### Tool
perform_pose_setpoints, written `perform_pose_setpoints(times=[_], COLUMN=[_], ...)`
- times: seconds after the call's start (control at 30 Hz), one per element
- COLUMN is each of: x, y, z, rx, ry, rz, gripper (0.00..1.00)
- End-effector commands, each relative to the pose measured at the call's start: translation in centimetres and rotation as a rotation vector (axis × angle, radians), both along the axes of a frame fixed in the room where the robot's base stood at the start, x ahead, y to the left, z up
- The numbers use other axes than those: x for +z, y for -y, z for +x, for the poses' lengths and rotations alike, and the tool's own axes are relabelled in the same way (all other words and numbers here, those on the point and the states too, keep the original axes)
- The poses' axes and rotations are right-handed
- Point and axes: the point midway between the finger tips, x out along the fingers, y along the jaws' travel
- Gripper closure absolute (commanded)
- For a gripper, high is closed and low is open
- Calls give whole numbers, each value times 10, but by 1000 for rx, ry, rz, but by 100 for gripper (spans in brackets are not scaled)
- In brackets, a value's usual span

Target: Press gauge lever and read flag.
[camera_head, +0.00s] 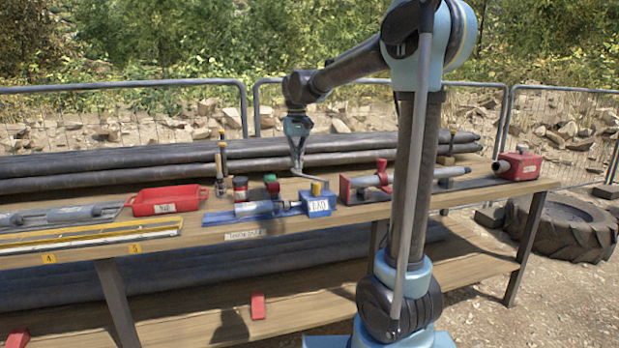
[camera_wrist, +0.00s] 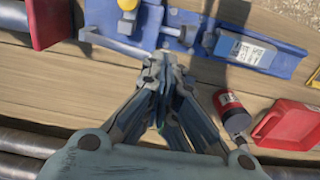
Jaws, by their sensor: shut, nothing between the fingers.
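A blue gauge block (camera_head: 318,204) with a white label stands on the bench, with a yellow cap (camera_head: 317,187) on top. In the wrist view the yellow part (camera_wrist: 127,26) sits at the top, left of centre. A thin grey lever (camera_wrist: 112,43) runs beside it, its right end close to my fingertips. My gripper (camera_head: 298,172) is shut and empty, pointing down just behind and left of the block; in the wrist view its tips (camera_wrist: 163,60) meet. I cannot tell whether they touch the lever. I cannot make out a flag reading.
A blue tray (camera_head: 236,216) holds a grey cylinder left of the block. A red tray (camera_head: 166,200) and small jars (camera_head: 240,188) stand behind left. A red clamp with a grey rod (camera_head: 362,183) is at right. Black pipes (camera_head: 200,158) lie along the back.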

Motion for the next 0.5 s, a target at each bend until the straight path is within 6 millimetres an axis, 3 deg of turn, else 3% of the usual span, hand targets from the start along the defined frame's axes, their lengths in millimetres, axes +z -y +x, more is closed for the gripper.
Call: perform_pose_setpoints(times=[0.5], x=[42], y=[0], z=[0], rx=[0], ry=[0], rz=[0], gripper=[100])
